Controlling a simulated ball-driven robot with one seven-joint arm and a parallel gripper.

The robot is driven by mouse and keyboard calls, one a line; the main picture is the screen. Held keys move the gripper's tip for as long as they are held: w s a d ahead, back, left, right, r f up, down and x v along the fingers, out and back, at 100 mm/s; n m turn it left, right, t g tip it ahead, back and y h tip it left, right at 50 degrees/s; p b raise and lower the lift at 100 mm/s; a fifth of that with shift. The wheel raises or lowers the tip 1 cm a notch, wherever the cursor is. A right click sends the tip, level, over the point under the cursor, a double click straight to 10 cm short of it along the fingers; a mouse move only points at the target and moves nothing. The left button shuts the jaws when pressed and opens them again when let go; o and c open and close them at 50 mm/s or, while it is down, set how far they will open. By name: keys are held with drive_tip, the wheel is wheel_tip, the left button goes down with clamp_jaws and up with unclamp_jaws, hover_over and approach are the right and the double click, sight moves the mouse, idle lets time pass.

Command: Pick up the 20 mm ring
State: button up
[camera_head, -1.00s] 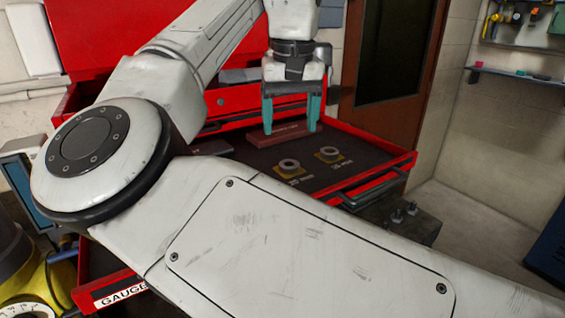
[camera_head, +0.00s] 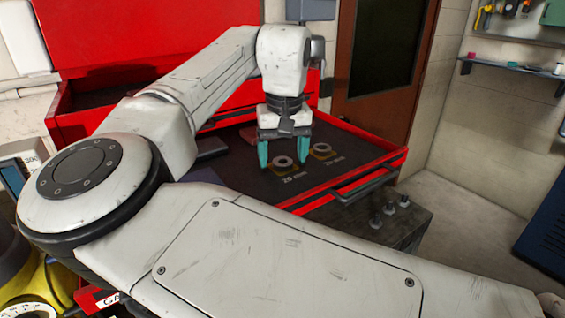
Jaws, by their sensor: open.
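The 20 mm ring (camera_head: 282,161), a small grey ring, sits on a yellowish pad in the dark drawer, with a "20 mm" label in front of it. My gripper (camera_head: 284,166) is open, its two teal fingers pointing down. In the picture, one finger is left of the ring and the other right of it. I cannot tell how high the fingertips are above the drawer floor, or whether they touch the ring. Nothing is held.
A second grey ring (camera_head: 322,149) on its own pad lies close to the right finger. The red drawer front (camera_head: 330,194) with its dark handle (camera_head: 366,184) bounds the near right side. A dark red block (camera_head: 248,134) is partly hidden behind my gripper.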

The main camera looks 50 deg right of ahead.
clamp_jaws()
idle(0.5)
drive_tip(key=shift+r, duration=0.2)
